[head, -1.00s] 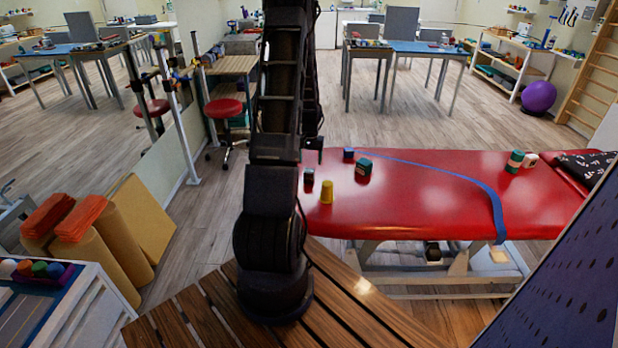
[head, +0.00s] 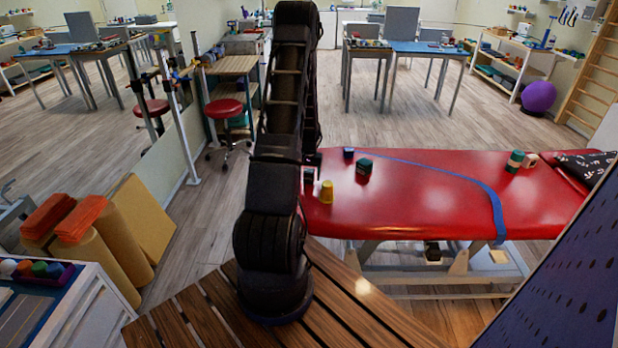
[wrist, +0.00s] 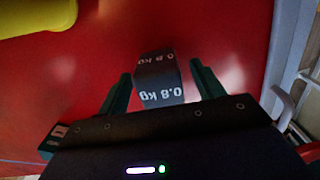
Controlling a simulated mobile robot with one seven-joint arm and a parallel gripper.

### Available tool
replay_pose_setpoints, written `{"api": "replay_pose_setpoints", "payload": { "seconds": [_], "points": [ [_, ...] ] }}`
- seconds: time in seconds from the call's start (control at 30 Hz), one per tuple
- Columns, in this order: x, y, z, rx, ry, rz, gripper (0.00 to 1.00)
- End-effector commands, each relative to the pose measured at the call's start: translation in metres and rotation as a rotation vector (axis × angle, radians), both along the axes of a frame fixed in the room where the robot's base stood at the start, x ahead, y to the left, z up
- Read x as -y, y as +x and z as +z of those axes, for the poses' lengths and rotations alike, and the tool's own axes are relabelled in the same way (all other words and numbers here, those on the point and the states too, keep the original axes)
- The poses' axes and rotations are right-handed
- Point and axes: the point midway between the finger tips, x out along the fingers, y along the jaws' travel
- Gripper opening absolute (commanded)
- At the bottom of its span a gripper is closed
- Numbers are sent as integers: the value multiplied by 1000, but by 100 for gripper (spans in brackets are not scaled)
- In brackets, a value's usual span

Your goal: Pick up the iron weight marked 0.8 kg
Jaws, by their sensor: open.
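The iron weight marked 0.8 kg is a small dark block with white lettering, in the middle of the wrist view (wrist: 158,82). In the head view it is a small dark shape (head: 308,177) at the left end of the red couch, partly hidden by my arm. My gripper (wrist: 160,70) is open, with one green-black finger on each side of the weight in the wrist view. I cannot tell whether the fingers touch it. In the head view my gripper is mostly hidden behind the arm.
A yellow object (head: 327,192) stands close to the weight. A dark green block (head: 364,170) and a small blue block (head: 348,153) are farther off on the red couch (head: 420,205). A blue band (head: 470,179) lies across it. The couch's middle is mostly clear.

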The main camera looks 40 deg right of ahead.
Motion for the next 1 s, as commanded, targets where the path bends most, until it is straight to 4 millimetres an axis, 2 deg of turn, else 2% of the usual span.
{"api": "replay_pose_setpoints", "payload": {
  "seconds": [0.07, 0.3, 0.4, 0.77, 0.87, 1.0],
  "points": [
    [0, 0, 0, 0, 0, 0, 63],
    [0, 0, 0, 0, 0, 0, 16],
    [0, 0, 0, 0, 0, 0, 0],
    [1, 0, 5, 2, -2, 0, 0],
    [1, 1, 13, 2, -3, -1, 0],
    [1, 1, 34, 4, -5, -1, 0]
  ]
}}
